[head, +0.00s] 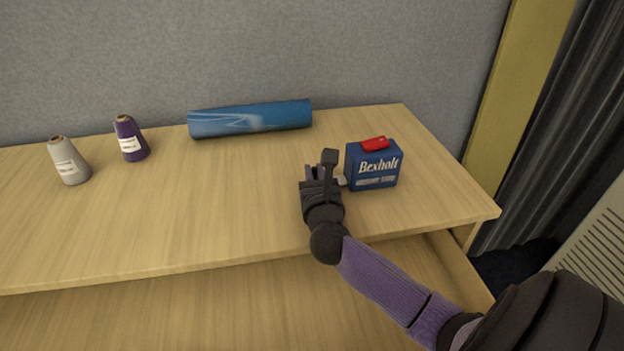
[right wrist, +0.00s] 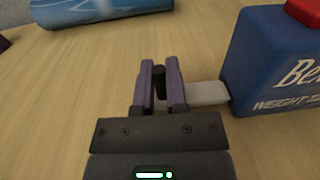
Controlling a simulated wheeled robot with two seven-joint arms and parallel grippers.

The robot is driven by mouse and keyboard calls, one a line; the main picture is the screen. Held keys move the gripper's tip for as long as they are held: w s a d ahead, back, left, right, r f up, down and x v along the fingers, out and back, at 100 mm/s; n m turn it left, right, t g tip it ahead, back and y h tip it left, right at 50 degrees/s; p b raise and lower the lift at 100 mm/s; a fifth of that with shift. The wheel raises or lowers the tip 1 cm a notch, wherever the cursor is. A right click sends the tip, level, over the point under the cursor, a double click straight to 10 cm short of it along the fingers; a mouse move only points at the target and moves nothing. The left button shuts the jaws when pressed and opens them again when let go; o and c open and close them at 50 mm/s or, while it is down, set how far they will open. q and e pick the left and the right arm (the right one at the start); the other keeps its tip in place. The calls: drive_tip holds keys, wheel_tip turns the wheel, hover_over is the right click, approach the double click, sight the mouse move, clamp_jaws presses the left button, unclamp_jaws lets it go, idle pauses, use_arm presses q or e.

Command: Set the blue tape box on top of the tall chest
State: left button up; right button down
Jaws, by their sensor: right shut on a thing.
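The blue tape box (head: 371,166), with a red top piece and white lettering, stands upright on a pale wooden top (head: 230,215), near its right end. It also shows at the right of the right wrist view (right wrist: 275,65). A pale tab (right wrist: 203,92) sticks out of its left side toward my right gripper (head: 322,170). The gripper is left of the box, its fingers (right wrist: 160,85) shut on the tab; the fingers hide the tab's end. My left gripper is out of view. I cannot tell whether the wooden top belongs to the tall chest.
A blue roll (head: 250,118) lies at the back. A purple thread cone (head: 130,138) and a grey one (head: 69,161) stand at the left. A grey partition (head: 240,50) rises behind. A lower wooden surface (head: 210,310) shows in front. The middle of the top is clear.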

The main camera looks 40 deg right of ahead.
drive_tip(key=c, duration=0.7)
unclamp_jaws()
drive_tip(key=shift+o, duration=0.2)
drive_tip(key=shift+r, duration=0.15)
drive_tip(key=p+v, duration=0.1)
drive_tip(key=v, duration=1.1)
